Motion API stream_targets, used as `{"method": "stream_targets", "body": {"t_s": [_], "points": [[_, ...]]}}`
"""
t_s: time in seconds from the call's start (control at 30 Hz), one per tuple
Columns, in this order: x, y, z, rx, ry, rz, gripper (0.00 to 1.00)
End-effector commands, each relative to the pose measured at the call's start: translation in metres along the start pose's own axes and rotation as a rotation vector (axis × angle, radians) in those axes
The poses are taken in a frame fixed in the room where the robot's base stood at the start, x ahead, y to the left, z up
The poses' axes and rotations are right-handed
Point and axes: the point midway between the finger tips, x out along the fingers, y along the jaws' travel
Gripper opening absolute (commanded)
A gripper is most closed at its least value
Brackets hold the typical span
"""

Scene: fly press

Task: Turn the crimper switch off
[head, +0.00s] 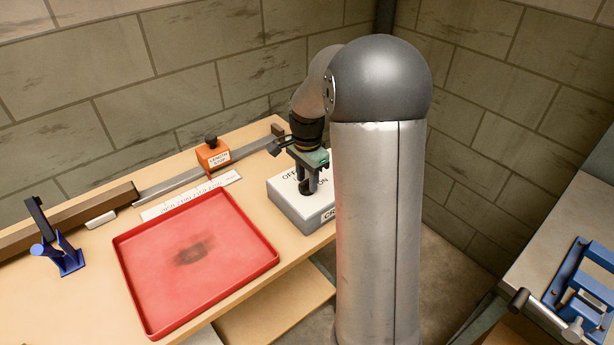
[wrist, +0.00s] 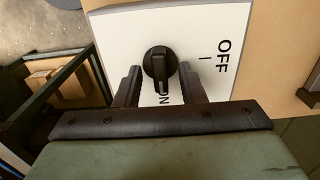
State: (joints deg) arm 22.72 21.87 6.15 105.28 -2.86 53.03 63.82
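The crimper switch box (head: 290,208) is a grey box with a white top at the right end of the bench. Its top bears the labels OFF and ON, and its front label is partly hidden by my arm. In the wrist view the black rotary knob (wrist: 160,62) has its grip bar lined up toward the ON mark (wrist: 165,98), with OFF (wrist: 222,55) to the right. My gripper (wrist: 158,75) is open, with one finger on each side of the knob and visible gaps between. In the head view my gripper (head: 309,182) is over the box top.
A red tray (head: 195,305) lies left of the box. Behind it are a ruler strip (head: 190,197), an orange stop block (head: 213,155) on a rail, and a blue stand (head: 62,257) further left. Another bench with a blue device (head: 582,290) stands at the right.

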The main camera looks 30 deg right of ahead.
Motion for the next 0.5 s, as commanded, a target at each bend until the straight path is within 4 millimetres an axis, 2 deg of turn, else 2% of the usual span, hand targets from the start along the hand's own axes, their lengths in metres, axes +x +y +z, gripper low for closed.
{"method": "stream_targets", "body": {"t_s": [0.23,0.27,0.3,0.4,0.5], "points": [[0.0012,0.0,0.0,0.0,0.0,0.0,0.36],[0.0011,0.0,0.0,0.0,0.0,0.0,0.34],[0.0011,0.0,-0.0001,0.0,0.0,0.0,0.22],[0.0009,0.0,-0.0001,0.0,0.0,0.0,0.0],[0.0008,-0.0001,-0.0001,0.0,0.0,0.0,0.0]]}}
